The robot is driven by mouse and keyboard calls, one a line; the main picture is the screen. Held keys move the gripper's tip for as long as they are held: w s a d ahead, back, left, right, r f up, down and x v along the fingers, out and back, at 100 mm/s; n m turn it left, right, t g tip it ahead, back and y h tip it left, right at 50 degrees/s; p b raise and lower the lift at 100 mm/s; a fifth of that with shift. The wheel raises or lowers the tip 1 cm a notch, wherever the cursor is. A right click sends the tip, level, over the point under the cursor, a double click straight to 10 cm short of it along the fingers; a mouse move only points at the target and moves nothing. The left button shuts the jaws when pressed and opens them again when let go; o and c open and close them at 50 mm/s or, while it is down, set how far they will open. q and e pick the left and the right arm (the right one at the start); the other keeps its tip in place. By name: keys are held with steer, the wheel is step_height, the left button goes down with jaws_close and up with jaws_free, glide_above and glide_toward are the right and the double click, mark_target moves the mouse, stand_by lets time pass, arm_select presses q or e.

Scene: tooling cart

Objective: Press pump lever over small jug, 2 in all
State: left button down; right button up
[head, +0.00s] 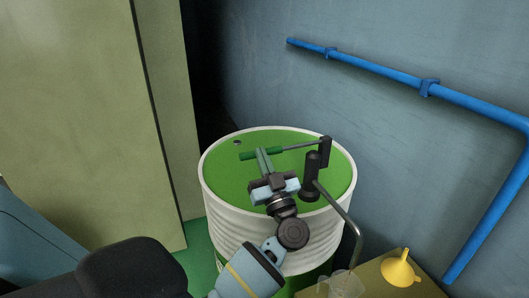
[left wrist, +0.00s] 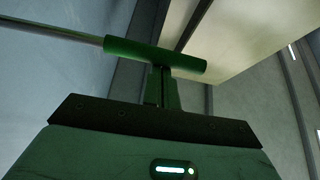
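The pump (head: 312,178) is a black upright body on the green lid of a white drum. Its lever (head: 300,146) is a grey rod running left from a black link to a green handle (head: 246,156). The handle also shows in the left wrist view (left wrist: 130,50), across my fingertips. My left gripper (head: 262,156) has its two fingers together with the tips at the handle's middle; they do not appear to wrap around it. A clear small jug (head: 346,284) stands at the bottom edge, near the end of the grey spout (head: 352,228). My right gripper is out of view.
The white ribbed drum (head: 225,222) stands by a blue wall. A yellow funnel (head: 400,271) sits on an olive surface (head: 424,290) at the lower right. A tall beige cabinet (head: 75,110) is at the left. A blue pipe (head: 385,75) runs along the wall.

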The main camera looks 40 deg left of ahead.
arm_select(q)
steer(key=f, duration=0.1)
steer(key=f+n+g, duration=0.1)
steer(key=f, duration=0.1)
steer(key=f+n+b, duration=0.1)
steer(key=f, duration=0.1)
steer(key=shift+w+d+f+g, duration=0.1)
steer(key=shift+w+f+g, duration=0.05)
steer(key=shift+w+g, duration=0.15)
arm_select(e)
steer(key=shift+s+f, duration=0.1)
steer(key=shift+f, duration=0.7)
arm_select(q)
steer(key=shift+f, duration=0.1)
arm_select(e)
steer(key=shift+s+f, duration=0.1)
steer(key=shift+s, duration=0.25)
